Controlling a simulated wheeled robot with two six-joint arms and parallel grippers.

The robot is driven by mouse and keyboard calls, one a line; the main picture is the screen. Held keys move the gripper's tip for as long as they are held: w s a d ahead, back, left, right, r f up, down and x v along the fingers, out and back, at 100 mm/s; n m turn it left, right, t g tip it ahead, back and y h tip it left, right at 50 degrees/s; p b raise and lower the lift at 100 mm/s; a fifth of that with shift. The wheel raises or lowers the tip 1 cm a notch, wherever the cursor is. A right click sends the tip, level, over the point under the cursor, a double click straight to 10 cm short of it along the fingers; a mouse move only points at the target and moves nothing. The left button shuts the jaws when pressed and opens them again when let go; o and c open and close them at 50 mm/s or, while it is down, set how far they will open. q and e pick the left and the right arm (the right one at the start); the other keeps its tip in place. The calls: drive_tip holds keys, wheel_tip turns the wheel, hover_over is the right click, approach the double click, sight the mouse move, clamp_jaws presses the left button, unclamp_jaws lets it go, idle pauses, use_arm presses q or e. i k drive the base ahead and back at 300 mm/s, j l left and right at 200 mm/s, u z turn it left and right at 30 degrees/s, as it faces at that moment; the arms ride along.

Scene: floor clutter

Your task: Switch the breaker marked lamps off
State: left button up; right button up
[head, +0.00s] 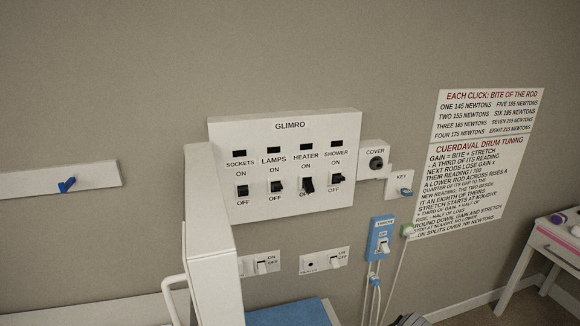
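The white breaker panel (285,160) marked GLIMRO hangs on the wall in the middle of the head view. Its breakers are labelled SOCKETS, LAMPS, HEATER and SHOWER, with ON above and OFF below each. The lamps breaker (276,186) is a small black lever, second from the left. The picture is too small to tell for certain which way it is set. The heater breaker (307,185) sticks out and partly covers its OFF label. The sockets breaker (242,190) and shower breaker (337,179) stand at the ends. Neither gripper shows.
A white upright box with a bar handle (212,270) stands below the panel's left side. The COVER knob (376,162) and KEY plate (402,184) are right of the panel. Wall switches (262,265) and a blue switch unit (380,238) sit below. A poster (475,165) hangs at right.

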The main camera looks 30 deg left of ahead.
sight(274, 186)
drive_tip(key=i+l, duration=0.4)
drive_tip(key=i, duration=0.15)
drive_tip(key=i+l, duration=0.45)
drive_tip(key=i, duration=0.15)
drive_tip(key=u, duration=2.25)
